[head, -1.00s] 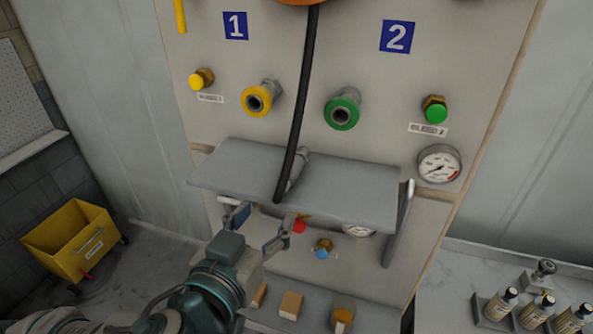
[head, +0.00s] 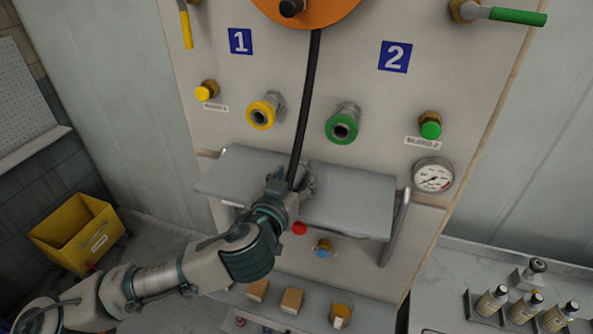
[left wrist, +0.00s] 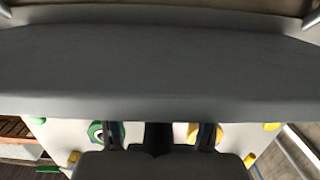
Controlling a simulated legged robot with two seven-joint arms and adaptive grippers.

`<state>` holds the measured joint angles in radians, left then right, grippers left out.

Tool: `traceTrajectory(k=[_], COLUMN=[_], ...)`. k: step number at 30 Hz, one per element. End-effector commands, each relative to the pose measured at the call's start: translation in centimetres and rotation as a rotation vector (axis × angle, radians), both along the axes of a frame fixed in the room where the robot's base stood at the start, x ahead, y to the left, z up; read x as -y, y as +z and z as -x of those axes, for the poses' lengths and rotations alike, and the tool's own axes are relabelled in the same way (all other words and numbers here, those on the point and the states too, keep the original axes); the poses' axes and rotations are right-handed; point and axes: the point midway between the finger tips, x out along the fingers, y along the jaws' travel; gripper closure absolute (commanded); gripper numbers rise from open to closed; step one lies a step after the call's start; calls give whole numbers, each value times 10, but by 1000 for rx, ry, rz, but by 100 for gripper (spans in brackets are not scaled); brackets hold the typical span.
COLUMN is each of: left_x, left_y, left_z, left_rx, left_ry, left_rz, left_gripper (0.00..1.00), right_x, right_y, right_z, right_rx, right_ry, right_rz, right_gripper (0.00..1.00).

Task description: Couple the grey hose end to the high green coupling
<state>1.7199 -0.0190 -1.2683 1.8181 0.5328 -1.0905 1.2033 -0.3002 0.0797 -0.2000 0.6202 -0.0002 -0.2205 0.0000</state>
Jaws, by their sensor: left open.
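The high green coupling (head: 342,128) is a green ring on a grey metal fitting on the panel, right of the hose. It also shows, upside down, in the left wrist view (left wrist: 97,133). The black hose (head: 304,110) hangs from above down to the grey shelf (head: 350,200). The grey hose end is mostly hidden behind my left gripper (head: 294,182) in the head view. This gripper is open at the shelf, around or beside the hose's lower end; I cannot tell which. In the wrist view a dark shape (left wrist: 157,136) stands between its fingers. My right gripper is not in view.
A yellow coupling (head: 261,115) sits left of the hose. A gauge (head: 433,177) and a grey handle (head: 398,228) are on the right. A yellow bin (head: 76,234) stands at the left; bottles (head: 492,302) stand at lower right. The panel before the green coupling is clear.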

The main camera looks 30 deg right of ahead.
Motion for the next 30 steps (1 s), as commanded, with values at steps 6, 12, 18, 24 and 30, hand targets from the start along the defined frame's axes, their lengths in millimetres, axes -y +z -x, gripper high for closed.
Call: traceTrajectory(k=[6,12,18,24,30], left_x=[2,3,3,3,3], left_y=[-1,-1,-1,1,15], left_z=[0,-1,-1,0,0], left_rx=[0,1,2,1,3], left_ry=[0,0,0,0,0], left_rz=[-1,-2,-1,0,2], left_gripper=[38,86,100,100,100], right_x=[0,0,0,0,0], right_y=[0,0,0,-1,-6], right_z=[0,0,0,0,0], right_rx=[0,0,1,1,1], right_ry=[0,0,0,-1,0], right_rz=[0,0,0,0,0], right_gripper=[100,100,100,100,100])
